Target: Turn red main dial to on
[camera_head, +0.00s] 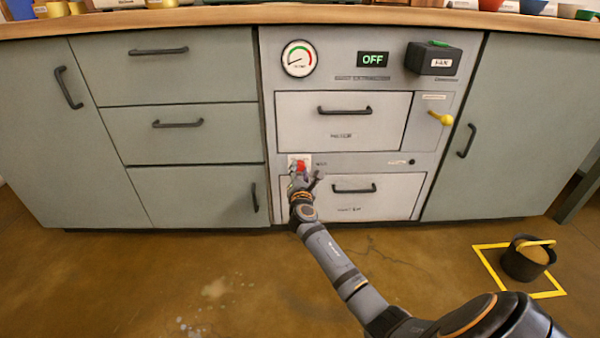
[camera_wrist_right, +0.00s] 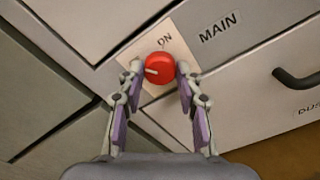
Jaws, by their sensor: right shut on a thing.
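The red main dial (camera_head: 299,165) sits on a small pale plate on the grey cabinet panel, between the two drawers. In the right wrist view the red dial (camera_wrist_right: 160,68) has a white pointer mark aimed left, away from the "ON" label above it. A "MAIN" label (camera_wrist_right: 219,27) is beside the plate. My right gripper (camera_head: 304,178) reaches the dial from below; in the right wrist view its fingers (camera_wrist_right: 159,71) are shut on the dial's two sides. The display (camera_head: 373,59) reads "OFF". My left gripper is not in view.
A gauge (camera_head: 299,58), a black box (camera_head: 433,58) with a green switch and a yellow lever (camera_head: 441,118) are on the panel. Drawer handles (camera_head: 354,189) stick out nearby. A black bucket (camera_head: 527,260) stands in a yellow floor square at right.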

